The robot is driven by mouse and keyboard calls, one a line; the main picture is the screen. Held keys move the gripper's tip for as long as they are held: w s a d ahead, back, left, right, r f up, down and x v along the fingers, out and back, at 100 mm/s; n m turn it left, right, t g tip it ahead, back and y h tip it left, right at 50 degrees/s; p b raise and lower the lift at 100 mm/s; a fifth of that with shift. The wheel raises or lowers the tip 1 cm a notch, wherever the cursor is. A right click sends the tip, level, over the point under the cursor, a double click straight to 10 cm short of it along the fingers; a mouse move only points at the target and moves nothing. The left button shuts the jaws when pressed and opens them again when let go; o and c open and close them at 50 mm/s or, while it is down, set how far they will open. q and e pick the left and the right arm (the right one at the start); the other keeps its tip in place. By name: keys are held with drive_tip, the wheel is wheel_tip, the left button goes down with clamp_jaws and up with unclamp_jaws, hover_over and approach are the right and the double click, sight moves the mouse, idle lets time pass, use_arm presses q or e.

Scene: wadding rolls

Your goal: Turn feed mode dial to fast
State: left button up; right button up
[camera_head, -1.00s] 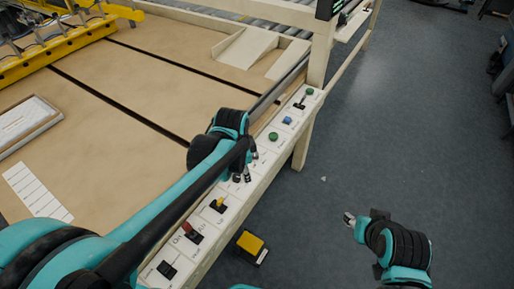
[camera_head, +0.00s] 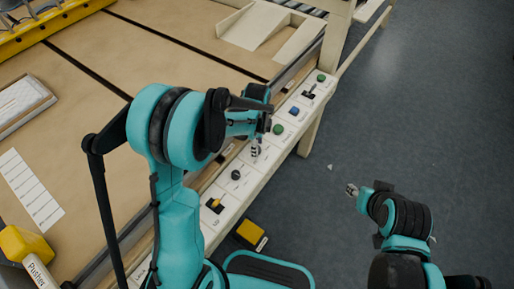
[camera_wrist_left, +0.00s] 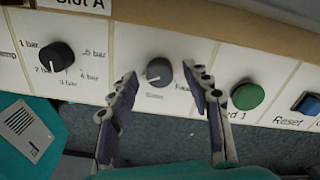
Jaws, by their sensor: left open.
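The feed mode dial (camera_wrist_left: 158,70) is a dark round knob on a white panel in the left wrist view. Its pointer is towards the lower left, and the label at its right is partly hidden by a finger. My left gripper (camera_wrist_left: 163,88) is open, with its fingers on either side of the dial, apparently not touching it. In the head view the left gripper (camera_head: 256,150) is over the control strip (camera_head: 262,170) and hides the dial. My right gripper (camera_head: 351,190) is off to the right above the floor, too small to tell open or shut.
A pressure dial (camera_wrist_left: 57,56) marked in bar is left of the feed dial. A green button (camera_wrist_left: 247,96) and a blue Reset button (camera_wrist_left: 307,103) are at its right. A yellow switch (camera_head: 214,203) is nearer on the strip.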

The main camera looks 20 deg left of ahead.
use_arm(q)
drive_tip(key=shift+f, duration=0.25)
drive_tip(key=shift+c, duration=0.4)
clamp_jaws()
